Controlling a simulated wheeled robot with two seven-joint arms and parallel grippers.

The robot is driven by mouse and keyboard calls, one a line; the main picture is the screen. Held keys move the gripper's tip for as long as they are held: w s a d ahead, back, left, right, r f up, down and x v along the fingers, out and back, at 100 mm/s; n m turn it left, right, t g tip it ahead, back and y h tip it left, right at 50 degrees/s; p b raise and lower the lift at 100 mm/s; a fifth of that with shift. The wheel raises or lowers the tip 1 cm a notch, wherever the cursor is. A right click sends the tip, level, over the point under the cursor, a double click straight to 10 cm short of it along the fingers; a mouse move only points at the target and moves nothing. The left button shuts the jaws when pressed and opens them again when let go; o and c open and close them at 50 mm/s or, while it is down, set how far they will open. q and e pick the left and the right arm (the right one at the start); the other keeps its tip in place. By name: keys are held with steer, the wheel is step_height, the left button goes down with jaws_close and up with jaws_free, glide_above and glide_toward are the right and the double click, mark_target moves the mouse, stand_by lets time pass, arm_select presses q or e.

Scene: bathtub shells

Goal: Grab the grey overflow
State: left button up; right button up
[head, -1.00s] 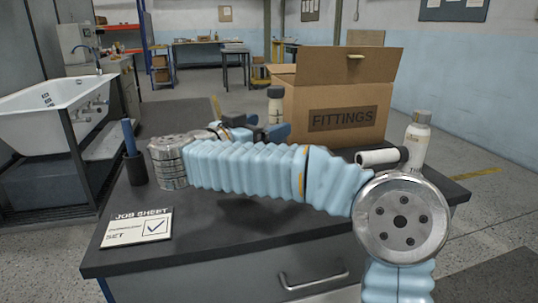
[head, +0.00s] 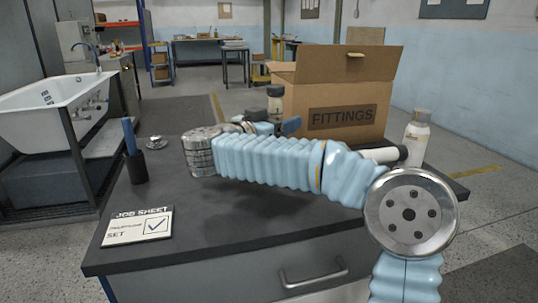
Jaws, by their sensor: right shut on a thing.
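My right arm reaches in from the lower right across the workbench (head: 240,225). Its wrist is a ribbed metal joint, and my right gripper (head: 268,126) lies behind it, in front of the cardboard box. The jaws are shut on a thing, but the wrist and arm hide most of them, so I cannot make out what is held. I cannot clearly identify the grey overflow. A small shiny metal fitting (head: 154,142) lies on the bench to the left of the wrist. My left gripper is not in view.
The open cardboard box marked FITTINGS (head: 340,100) stands at the back. A white bottle (head: 416,140) and a white tube (head: 382,154) are at the right. The front middle is clear.

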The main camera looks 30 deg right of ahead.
steer(key=c, duration=0.6)
steer(key=shift+o, duration=0.2)
steer(key=shift+r, duration=0.15)
